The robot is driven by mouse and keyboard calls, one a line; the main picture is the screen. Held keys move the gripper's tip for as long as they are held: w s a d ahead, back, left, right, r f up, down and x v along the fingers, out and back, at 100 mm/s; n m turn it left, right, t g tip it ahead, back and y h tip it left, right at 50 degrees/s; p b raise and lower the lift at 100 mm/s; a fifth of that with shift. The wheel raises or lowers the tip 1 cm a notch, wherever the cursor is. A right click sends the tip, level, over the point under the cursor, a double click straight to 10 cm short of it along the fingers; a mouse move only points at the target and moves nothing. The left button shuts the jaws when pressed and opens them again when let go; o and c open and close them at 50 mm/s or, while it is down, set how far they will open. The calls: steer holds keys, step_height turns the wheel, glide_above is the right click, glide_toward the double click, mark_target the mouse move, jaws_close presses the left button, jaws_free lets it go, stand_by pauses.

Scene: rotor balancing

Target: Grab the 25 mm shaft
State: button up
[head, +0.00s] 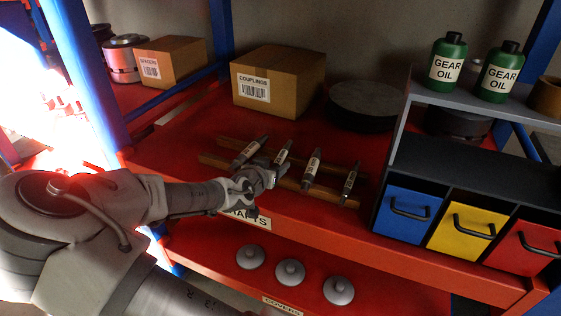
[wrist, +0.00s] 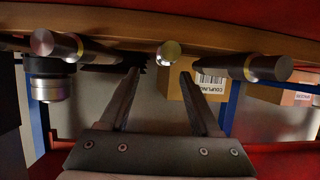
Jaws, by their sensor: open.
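Several grey metal shafts with small labels lie across two wooden rails (head: 215,161) on the red shelf: a far-left shaft (head: 250,150), a second shaft (head: 284,151), a third shaft (head: 312,168) and a far-right shaft (head: 350,183). The label sizes are too small to read, so I cannot tell which is 25 mm. My gripper (head: 270,176) is at the near end of the second shaft and hides part of it. In the wrist view my gripper (wrist: 160,74) is open and empty. One shaft's round end (wrist: 168,53) appears between and just beyond the fingertips, with a shaft on either side.
A COUPLINGS box (head: 280,84) and a dark round disc (head: 364,106) stand behind the shafts. A drawer unit (head: 452,177) with blue, yellow and red drawers is to the right. Grey covers (head: 290,272) lie on the lower shelf. Neighbouring shafts leave narrow gaps.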

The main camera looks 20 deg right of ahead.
mark_target(278, 160)
steer(key=x, duration=0.2)
steer(key=b+x, duration=0.1)
steer(key=x, duration=0.1)
steer(key=shift+a+f, duration=0.25)
steer(key=shift+a, duration=0.05)
steer(key=shift+x, duration=0.75)
steer(key=shift+r, duration=0.1)
jaws_close()
steer(key=shift+w, duration=0.1)
stand_by(0.4)
